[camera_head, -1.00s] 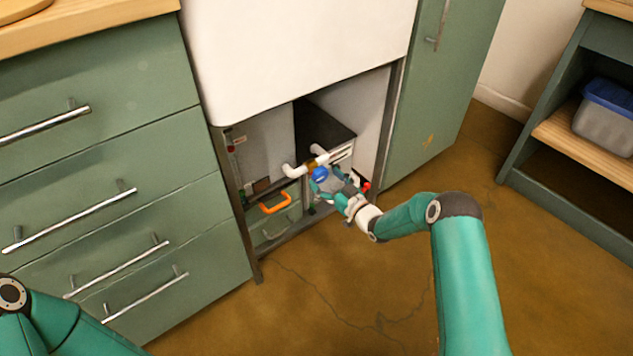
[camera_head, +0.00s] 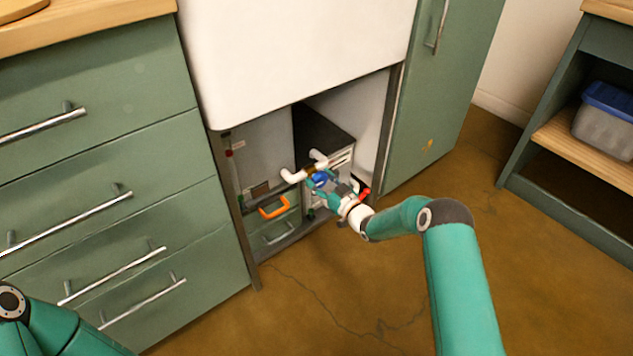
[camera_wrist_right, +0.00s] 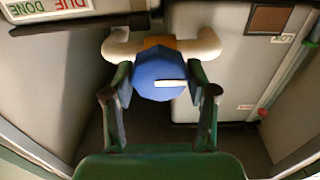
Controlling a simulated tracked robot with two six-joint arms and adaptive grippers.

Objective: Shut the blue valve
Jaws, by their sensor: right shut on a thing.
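The blue valve (camera_head: 320,179) is a round blue knob on a brass fitting between two white pipe elbows, inside the open cabinet under the white basin. In the right wrist view the blue knob (camera_wrist_right: 158,75) faces the camera, with a white line on it lying roughly along the pipe. My right gripper (camera_head: 324,184) is shut on the knob, with a finger on either side of it in the right wrist view (camera_wrist_right: 158,92). My left gripper is out of view; only part of my left arm shows at the lower left.
An orange handle (camera_head: 273,207) is left of the valve, and a red-ended part (camera_head: 365,194) is right of it. A grey box (camera_head: 325,136) stands behind the pipe. Drawers (camera_head: 120,220) and a green door (camera_head: 440,100) flank the opening. The floor in front is clear.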

